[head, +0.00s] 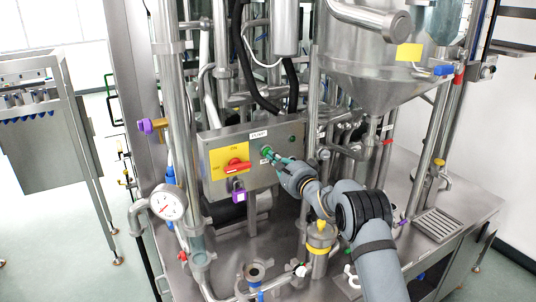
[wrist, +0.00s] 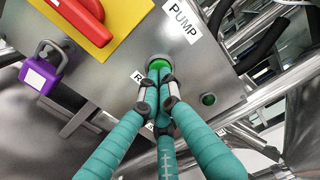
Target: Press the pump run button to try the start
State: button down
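The grey control box (head: 212,160) stands in the middle of the head view. A green button (wrist: 159,64) sits on its face beside the PUMP label (wrist: 181,20); a second label starting with R (wrist: 138,77) is partly hidden by my fingers. My gripper (wrist: 156,88) has its teal fingers drawn together, with nothing held. Its tips are at the lower edge of the button and cover part of it; I cannot tell whether they touch. In the head view my gripper (head: 270,155) reaches the box from the right. A small dark green round lamp or button (wrist: 208,99) is to the right.
A red rotary handle (head: 236,166) on a yellow plate (head: 216,157) is left of the button, with a purple padlock (head: 239,196) below. Pipes, a pressure gauge (head: 168,206) and a steel hopper (head: 370,75) crowd around the box.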

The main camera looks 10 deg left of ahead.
jog(key=shift+x, duration=0.85)
dwell(0.7)
jog(key=shift+s, duration=0.1)
jog(key=shift+b+v, duration=2.15)
jog(key=shift+v, duration=0.5)
